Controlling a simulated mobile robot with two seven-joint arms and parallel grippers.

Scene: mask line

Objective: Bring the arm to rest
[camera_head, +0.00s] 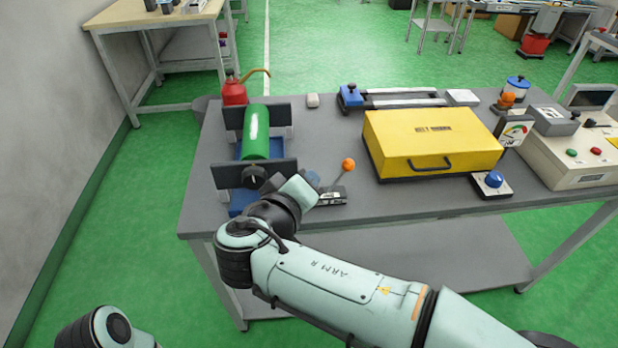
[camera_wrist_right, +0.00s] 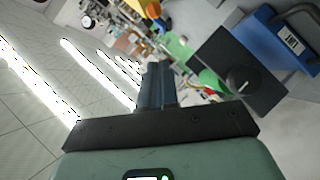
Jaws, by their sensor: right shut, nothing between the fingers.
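My right arm (camera_head: 340,278) reaches in from the lower right over the front of the grey workbench (camera_head: 335,140). My right gripper (camera_head: 312,178) is above the bench's front left part, just right of the roller fixture. Its fingers are small and partly hidden behind the wrist in the head view. In the right wrist view the two dark fingers (camera_wrist_right: 157,86) are together with nothing between them. A teal part of my left arm (camera_head: 105,328) shows at the bottom left edge; its gripper is not seen.
A green roller (camera_head: 256,133) sits between dark plates on a blue base. An orange-knobbed lever (camera_head: 348,164) stands close to my right gripper. A yellow case (camera_head: 430,142), a blue button box (camera_head: 492,183) and a control panel (camera_head: 575,150) stand farther right. A red oil can (camera_head: 234,93) stands behind.

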